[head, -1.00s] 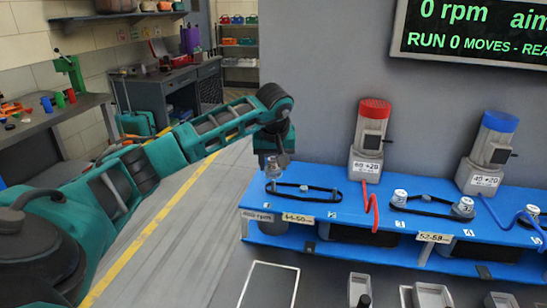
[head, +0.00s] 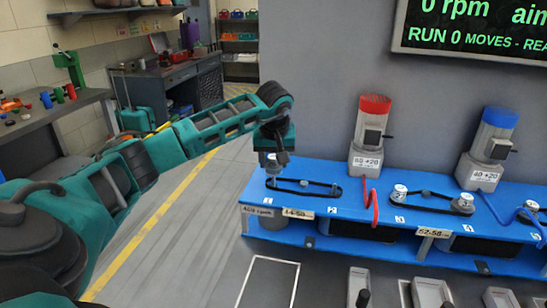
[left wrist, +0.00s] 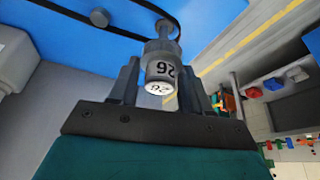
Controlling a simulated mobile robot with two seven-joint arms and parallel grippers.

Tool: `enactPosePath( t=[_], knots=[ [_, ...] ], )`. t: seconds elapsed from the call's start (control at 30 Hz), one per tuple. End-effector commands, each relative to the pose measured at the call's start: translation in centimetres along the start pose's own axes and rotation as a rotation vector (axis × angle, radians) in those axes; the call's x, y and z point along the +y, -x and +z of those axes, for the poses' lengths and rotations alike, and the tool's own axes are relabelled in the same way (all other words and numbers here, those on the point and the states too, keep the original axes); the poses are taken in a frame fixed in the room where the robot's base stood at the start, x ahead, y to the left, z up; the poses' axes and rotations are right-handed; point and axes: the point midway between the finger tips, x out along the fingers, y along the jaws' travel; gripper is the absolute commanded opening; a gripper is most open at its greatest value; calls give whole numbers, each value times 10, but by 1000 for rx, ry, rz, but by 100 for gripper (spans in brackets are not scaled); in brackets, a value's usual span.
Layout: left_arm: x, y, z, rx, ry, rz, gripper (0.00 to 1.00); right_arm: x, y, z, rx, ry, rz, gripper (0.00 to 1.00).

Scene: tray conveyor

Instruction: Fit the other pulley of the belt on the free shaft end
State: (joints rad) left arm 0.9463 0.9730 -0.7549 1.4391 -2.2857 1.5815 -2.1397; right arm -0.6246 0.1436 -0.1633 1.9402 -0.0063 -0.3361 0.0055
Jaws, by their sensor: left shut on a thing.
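My left gripper (left wrist: 160,85) is shut on a grey pulley hub marked 26 (left wrist: 160,72), with one dark finger on each side of it. In the head view the left gripper (head: 274,160) points down at the left end of the blue bench. The black belt (head: 312,192) is a long loop lying over the bench top, its left end under the gripper. In the left wrist view the belt (left wrist: 110,32) passes by the far end of the held hub. Whether the pulley sits on a shaft there is hidden. My right gripper is not in view.
A small grey post (head: 304,184) stands inside the belt loop. A red-topped motor (head: 370,135) and a blue-topped motor (head: 490,150) stand at the back of the blue bench (head: 350,210). A second belt (head: 430,205) lies to the right. Grey bins stand in front.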

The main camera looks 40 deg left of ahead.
Motion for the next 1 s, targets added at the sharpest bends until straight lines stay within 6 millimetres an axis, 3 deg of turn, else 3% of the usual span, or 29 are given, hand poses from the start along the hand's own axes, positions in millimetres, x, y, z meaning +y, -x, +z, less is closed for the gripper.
enactPosePath(
  t=[1.0],
  knots=[
    [0,0,0,0,-5,3,16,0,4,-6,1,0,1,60]
  ],
)
